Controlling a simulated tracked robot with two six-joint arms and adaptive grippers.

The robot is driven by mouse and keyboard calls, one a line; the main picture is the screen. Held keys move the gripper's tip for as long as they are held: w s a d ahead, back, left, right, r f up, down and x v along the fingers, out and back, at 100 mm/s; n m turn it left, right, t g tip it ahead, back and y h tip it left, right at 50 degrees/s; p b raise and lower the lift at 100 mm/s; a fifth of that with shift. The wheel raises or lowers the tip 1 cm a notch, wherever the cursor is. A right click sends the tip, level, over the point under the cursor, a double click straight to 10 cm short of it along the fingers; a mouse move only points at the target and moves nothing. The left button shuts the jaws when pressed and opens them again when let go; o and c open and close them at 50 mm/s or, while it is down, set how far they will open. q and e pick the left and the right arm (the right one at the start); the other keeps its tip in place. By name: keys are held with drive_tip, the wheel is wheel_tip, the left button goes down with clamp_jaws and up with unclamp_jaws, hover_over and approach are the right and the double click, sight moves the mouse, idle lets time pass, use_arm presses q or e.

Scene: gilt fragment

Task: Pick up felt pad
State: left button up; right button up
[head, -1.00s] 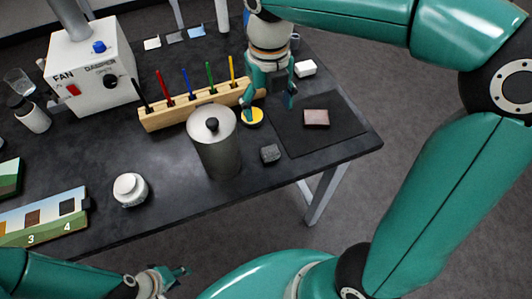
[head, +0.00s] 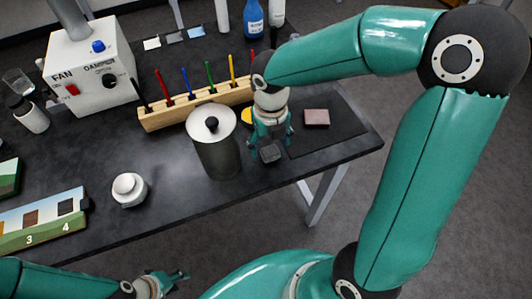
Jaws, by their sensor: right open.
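A small dark grey block (head: 270,153), which looks like the felt pad, lies on the black bench top left of the dark mat. My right gripper (head: 271,146) is open and points down over it, one finger at each side. I cannot tell whether the fingers touch it. My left gripper (head: 178,276) is low in the view, in front of the bench and far from the pad. Its finger opening is unclear.
A grey lidded canister (head: 217,158) stands close left of my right gripper. A wooden rack (head: 180,117) of coloured tools is behind it. A brownish block (head: 316,117) lies on the dark mat (head: 335,140). A white jar (head: 129,189) stands further left.

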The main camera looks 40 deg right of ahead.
sight(270, 150)
wheel_tip(270, 150, down, 3)
drive_tip(key=shift+r, duration=0.2)
drive_tip(key=c, duration=0.9)
drive_tip(key=shift+r, duration=0.1)
wheel_tip(270, 150, up, 20)
drive_tip(key=shift+p, duration=0.6)
